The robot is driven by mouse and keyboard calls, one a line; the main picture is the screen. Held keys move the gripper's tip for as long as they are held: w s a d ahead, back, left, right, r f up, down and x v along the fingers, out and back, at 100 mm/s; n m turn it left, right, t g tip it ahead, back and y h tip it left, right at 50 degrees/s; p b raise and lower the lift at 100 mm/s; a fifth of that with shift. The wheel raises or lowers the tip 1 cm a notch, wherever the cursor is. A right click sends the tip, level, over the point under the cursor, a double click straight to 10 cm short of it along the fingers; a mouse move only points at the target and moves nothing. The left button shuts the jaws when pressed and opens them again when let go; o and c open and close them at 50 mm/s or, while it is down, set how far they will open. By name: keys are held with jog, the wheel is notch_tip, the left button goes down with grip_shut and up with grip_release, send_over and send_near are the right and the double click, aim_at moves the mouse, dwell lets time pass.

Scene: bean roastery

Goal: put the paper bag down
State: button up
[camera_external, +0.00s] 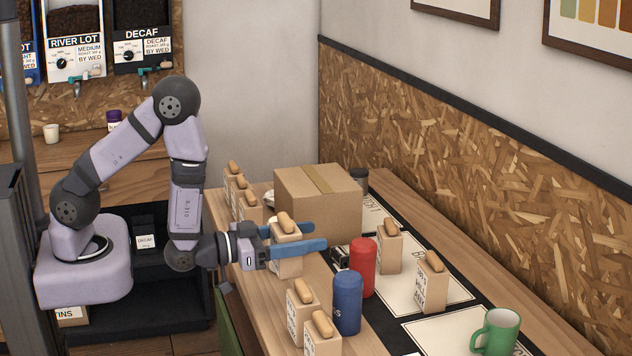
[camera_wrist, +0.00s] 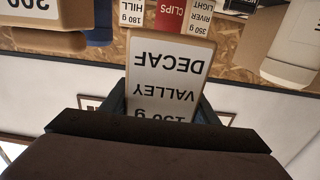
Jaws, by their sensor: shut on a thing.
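The paper bag (camera_external: 286,262) is tan with a rolled top and stands upright between my fingers. In the wrist view its label (camera_wrist: 166,80) appears upside down and reads "VALLEY DECAF", with a weight that looks like 150 g. My gripper (camera_external: 318,236) reaches in from the left with its two blue fingers shut on the bag's sides. The bag is at the left part of the wooden table (camera_external: 262,312). I cannot tell whether its bottom touches the table.
A cardboard box (camera_external: 318,200) stands behind the held bag. Several bags stand at the back left (camera_external: 238,192). Red (camera_external: 362,266) and blue (camera_external: 347,303) canisters and two bags (camera_external: 301,312) stand in front. Pale cards (camera_external: 455,333), more bags (camera_external: 431,283) and a green mug (camera_external: 497,332) are rightward.

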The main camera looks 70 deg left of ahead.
jog(key=shift+r, duration=0.5)
notch_tip(320, 180, up, 15)
jog(key=n+g+y+b, duration=0.1)
jog(key=n+y+b, duration=0.2)
jog(key=n+y, duration=0.3)
send_over(336, 181)
jog(key=m+y, duration=0.1)
jog(key=shift+m, duration=0.3)
jog(key=shift+w+f+p, duration=0.1)
jog(key=shift+f+p, duration=1.55)
jog(key=shift+f, duration=3.2)
jog(key=shift+f, duration=0.15)
jog(key=o, duration=1.1)
